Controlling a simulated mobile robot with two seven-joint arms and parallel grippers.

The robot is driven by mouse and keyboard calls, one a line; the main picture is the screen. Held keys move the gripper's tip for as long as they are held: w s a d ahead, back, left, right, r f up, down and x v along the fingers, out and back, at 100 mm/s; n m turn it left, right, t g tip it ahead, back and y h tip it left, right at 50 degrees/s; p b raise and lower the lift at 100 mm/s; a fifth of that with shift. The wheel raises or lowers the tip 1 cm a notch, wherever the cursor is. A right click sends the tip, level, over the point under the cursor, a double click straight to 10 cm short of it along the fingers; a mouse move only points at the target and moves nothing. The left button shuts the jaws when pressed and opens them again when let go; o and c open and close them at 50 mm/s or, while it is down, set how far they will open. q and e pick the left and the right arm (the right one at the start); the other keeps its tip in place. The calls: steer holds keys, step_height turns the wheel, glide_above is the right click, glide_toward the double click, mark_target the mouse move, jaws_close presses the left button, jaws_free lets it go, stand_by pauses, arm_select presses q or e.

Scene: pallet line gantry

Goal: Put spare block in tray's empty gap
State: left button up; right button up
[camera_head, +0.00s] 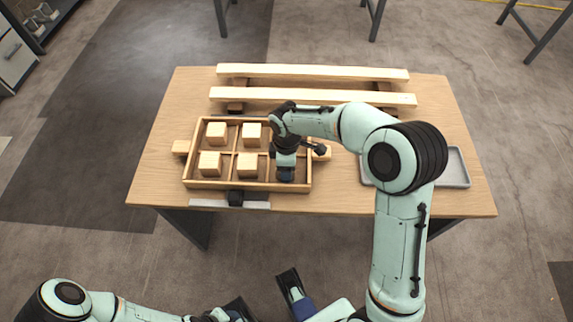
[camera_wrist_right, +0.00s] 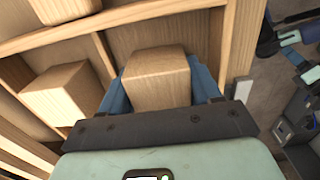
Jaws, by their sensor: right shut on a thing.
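The wooden tray (camera_head: 190,150) lies on the table, split by thin walls into compartments. Light wooden blocks (camera_head: 251,132) sit in its left and middle columns. My right gripper (camera_head: 285,175) points down at the tray's front right compartment, its arm hiding much of that column. In the wrist view my right gripper (camera_wrist_right: 158,95) is shut on a wooden block (camera_wrist_right: 157,80), blue fingers on both sides, between compartment walls. I cannot tell whether the block touches the floor. Another block (camera_wrist_right: 60,95) sits beyond the divider. My left gripper (camera_head: 240,308) is low at the front, its jaws unclear.
Two long wooden beams (camera_head: 312,71) lie across the back of the table. A shallow grey tray (camera_head: 457,168) is at the right, partly behind my right arm. A pale strip (camera_head: 210,203) with a dark piece runs along the front edge.

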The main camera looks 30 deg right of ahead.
steer(key=shift+f, duration=0.15)
steer(key=o, duration=0.8)
step_height(320, 180, up, 12)
steer(key=shift+r+p, duration=0.2)
steer(key=shift+p, duration=1.05)
